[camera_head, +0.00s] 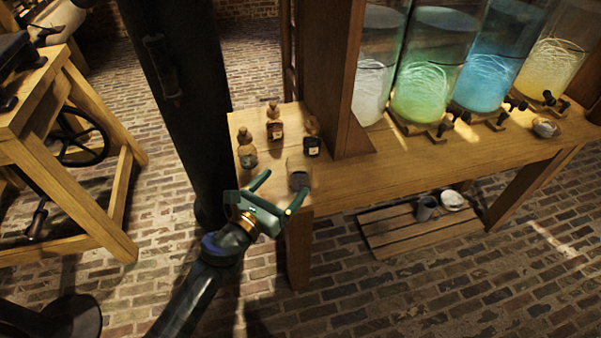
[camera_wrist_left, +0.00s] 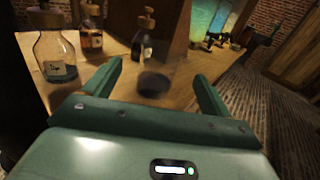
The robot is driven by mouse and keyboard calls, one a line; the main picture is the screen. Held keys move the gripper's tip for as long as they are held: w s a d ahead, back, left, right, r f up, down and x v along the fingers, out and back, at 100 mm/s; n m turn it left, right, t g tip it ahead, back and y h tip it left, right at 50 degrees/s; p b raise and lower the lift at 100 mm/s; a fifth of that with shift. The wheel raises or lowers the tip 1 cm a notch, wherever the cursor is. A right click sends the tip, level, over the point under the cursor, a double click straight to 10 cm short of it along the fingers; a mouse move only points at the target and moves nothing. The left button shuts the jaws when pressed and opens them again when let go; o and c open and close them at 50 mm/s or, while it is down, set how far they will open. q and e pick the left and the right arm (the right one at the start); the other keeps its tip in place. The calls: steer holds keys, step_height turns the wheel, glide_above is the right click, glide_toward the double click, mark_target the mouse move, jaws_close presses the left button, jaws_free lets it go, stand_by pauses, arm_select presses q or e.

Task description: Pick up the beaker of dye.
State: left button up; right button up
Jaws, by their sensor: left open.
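A small clear glass beaker (camera_head: 299,174) with dark contents stands near the front left corner of the wooden bench. In the left wrist view the beaker (camera_wrist_left: 154,80) shows just beyond and between the fingertips, a little blurred. My left gripper (camera_head: 279,194) is open and empty, with its green fingers pointing toward the beaker; it also shows in the left wrist view (camera_wrist_left: 160,78). Whether the fingers touch the glass I cannot tell. My right gripper is not in view.
Corked bottles stand close by: a clear one (camera_head: 247,152), a brown one (camera_head: 274,128) and a dark one (camera_head: 311,144). A wooden post (camera_head: 350,90) rises behind the beaker. Large jars, one with green liquid (camera_head: 425,85), line the bench (camera_head: 420,163) to the right.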

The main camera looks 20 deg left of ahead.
mark_target(306, 162)
arm_select(q)
steer(key=x, duration=0.5)
steer(key=f+b+x, duration=0.1)
steer(key=x, duration=0.2)
steer(key=shift+w+d, duration=0.1)
steer(key=shift+d, duration=0.05)
steer(key=shift+w+r, duration=0.1)
steer(key=shift+w, duration=0.2)
steer(key=c, duration=1.1)
